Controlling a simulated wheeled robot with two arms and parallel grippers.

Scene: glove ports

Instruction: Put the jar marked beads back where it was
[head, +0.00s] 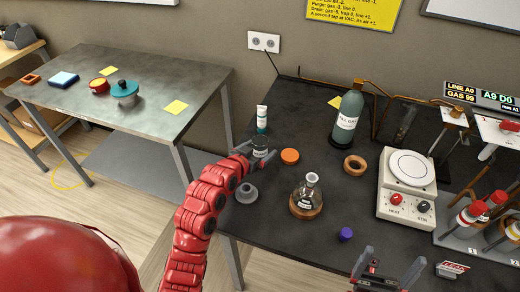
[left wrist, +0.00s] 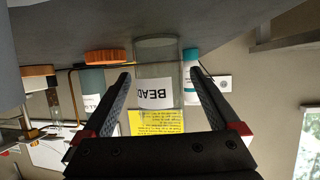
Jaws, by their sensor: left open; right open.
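The clear jar (head: 261,151) stands upright on the dark bench near its left edge. In the left wrist view the jar (left wrist: 157,93) has a white label, upside down there, reading "BEAD" with the rest cut off. My left gripper (head: 254,163) is open at the jar, with one finger on each side of it in the wrist view; I cannot tell whether they touch it. An orange disc like a lid (head: 290,156) lies right of the jar. My right gripper (head: 384,278) is open and empty at the bottom of the head view.
A white tube (head: 262,117) stands just behind the jar. A flask (head: 306,197), a grey round piece (head: 246,193), a purple cap (head: 346,235), a cork ring (head: 355,165), a green bottle (head: 347,117) and a hotplate (head: 407,185) surround it. A side table (head: 150,75) is at left.

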